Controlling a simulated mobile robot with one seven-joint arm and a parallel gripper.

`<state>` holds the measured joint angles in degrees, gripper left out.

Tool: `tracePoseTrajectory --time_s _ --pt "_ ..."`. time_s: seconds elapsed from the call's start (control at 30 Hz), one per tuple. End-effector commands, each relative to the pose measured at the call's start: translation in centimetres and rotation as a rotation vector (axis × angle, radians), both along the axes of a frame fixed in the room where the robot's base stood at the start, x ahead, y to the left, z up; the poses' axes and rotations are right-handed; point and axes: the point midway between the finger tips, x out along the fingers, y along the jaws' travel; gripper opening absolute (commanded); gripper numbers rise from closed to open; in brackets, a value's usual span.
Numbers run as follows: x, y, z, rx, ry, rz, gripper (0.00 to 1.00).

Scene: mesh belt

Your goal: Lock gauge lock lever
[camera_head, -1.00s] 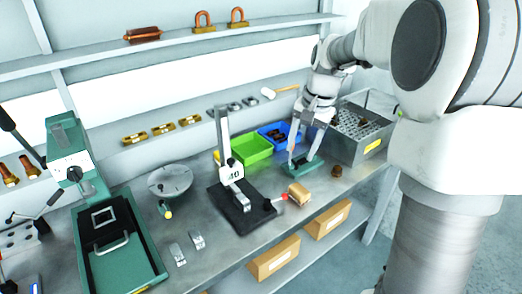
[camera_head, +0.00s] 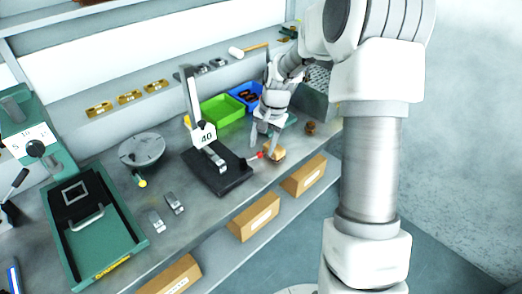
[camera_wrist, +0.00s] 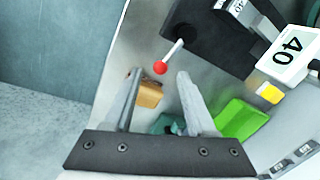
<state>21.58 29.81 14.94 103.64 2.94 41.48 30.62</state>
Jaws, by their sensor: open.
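The height gauge has a black base (camera_head: 222,172), an upright post (camera_head: 193,95) and a white plate marked 40 (camera_head: 204,136). Its lock lever (camera_head: 251,160) is a short thin rod with a red knob, sticking out from the right side of the base. My gripper (camera_head: 264,143) is open and empty, pointing down close to the red knob. In the wrist view the lever's red knob (camera_wrist: 160,68) appears between the tips of my open gripper (camera_wrist: 159,76). I cannot tell the gap in depth, and no grip on the lever shows.
A tan block (camera_head: 276,153) sits right beside the knob and fingers. Behind are a green bin (camera_head: 222,111) and a blue bin (camera_head: 243,93). A green press (camera_head: 93,232) and a round grey plate (camera_head: 142,150) stand left. Cardboard boxes (camera_head: 254,218) lie on the shelf below.

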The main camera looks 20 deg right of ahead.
Motion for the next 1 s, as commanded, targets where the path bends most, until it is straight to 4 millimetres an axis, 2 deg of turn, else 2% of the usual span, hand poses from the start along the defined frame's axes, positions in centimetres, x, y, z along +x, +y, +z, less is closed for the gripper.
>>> tracePoseTrajectory --time_s 0.03,0.2,0.57,0.87,1.0 --pt "0.1 0.2 -0.8 0.001 0.002 0.000 0.56" --pt "0.3 0.4 -2.3 0.000 0.001 0.002 0.56" --pt "0.4 0.4 -2.7 -0.001 -0.001 0.001 0.55" --pt "0.4 0.4 -2.6 -0.001 -0.001 0.001 0.01" --pt "0.4 0.4 -2.6 -0.001 -0.001 0.001 0.00"
